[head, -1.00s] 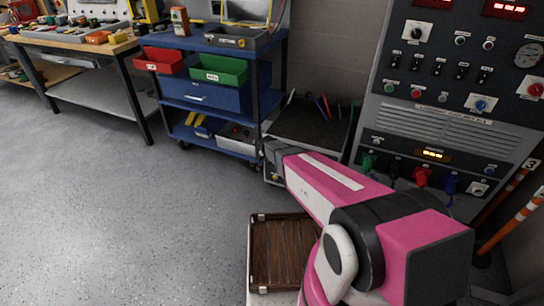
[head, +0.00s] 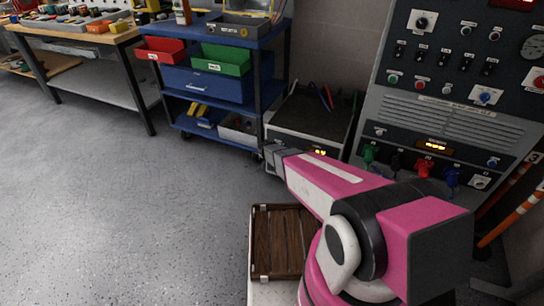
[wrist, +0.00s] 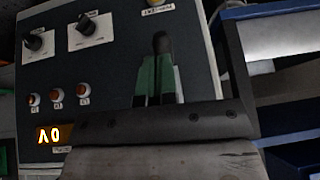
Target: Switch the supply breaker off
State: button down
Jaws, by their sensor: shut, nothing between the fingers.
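My gripper (head: 272,153) reaches toward the low grey unit (head: 308,145) standing on the floor between the blue cart and the tall panel. In the wrist view the fingers (wrist: 160,45) are shut and empty in front of the unit's face (wrist: 105,75). No breaker can be picked out with certainty.
The tall grey control panel (head: 450,105) with switches and coloured plugs stands at the right. The blue cart (head: 210,85) with bins is left of the unit. A brown slatted crate (head: 283,243) lies low in front. The grey floor at left is clear.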

jog(key=shift+w+f, duration=0.1)
jog(key=shift+f, duration=0.9)
jog(key=shift+f, duration=0.1)
jog(key=shift+d, duration=0.1)
